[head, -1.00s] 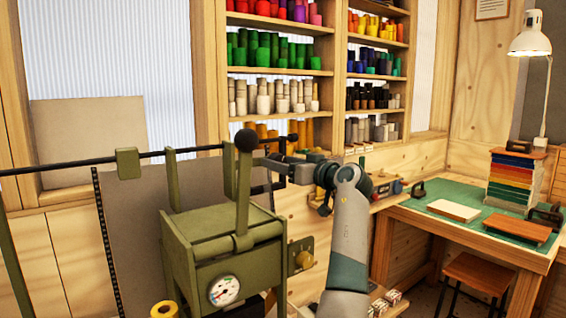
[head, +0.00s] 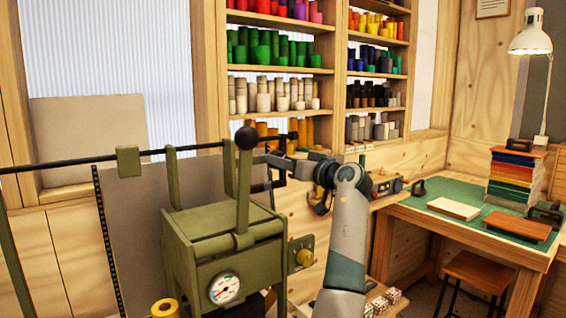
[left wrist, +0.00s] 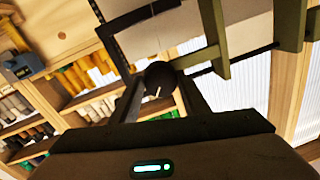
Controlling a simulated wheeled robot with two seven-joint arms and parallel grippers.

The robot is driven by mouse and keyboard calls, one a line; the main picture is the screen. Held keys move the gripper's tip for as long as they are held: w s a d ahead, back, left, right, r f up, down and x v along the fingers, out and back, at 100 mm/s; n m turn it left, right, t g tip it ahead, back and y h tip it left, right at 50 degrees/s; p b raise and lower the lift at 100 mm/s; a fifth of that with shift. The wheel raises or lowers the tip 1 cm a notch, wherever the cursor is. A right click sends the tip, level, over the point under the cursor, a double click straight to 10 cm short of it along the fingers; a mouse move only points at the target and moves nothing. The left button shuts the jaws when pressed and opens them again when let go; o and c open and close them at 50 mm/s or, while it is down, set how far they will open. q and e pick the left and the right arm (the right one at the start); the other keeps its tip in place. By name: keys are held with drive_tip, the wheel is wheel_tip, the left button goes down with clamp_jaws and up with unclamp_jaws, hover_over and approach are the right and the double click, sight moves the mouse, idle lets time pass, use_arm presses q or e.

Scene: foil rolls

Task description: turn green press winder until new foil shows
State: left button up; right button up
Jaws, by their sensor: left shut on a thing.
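The green press (head: 205,255) stands at the lower left in the head view, with a round gauge and an upright lever topped by a dark ball. My left gripper (head: 270,158) reaches in from the right, behind the lever, beside the press's upper right. In the left wrist view the gripper (left wrist: 158,92) is shut on a round black knob (left wrist: 160,73), which I take to be the winder's handle. The winder's axle and the foil around it are hard to make out. A gold roll (head: 165,308) shows at the press's lower front. My right gripper is out of view.
A dark rail (head: 70,164) crosses behind the press. Shelves of coloured rolls (head: 278,96) line the wall. A desk (head: 430,225) with a green mat, boards and a lamp stands at the right, with a stool (head: 480,272) below.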

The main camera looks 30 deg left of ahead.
use_arm(q)
drive_tip(key=shift+m+p, duration=0.3)
drive_tip(key=shift+m, duration=2.3)
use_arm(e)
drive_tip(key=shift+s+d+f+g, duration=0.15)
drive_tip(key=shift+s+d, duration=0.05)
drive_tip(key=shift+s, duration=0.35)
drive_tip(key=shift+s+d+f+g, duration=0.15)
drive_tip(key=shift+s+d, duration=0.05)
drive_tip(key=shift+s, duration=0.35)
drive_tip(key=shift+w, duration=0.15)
use_arm(q)
drive_tip(key=o, duration=1.1)
drive_tip(key=shift+c, duration=0.2)
drive_tip(key=shift+f, duration=0.1)
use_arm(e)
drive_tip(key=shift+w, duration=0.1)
use_arm(q)
drive_tip(key=shift+d, duration=0.15)
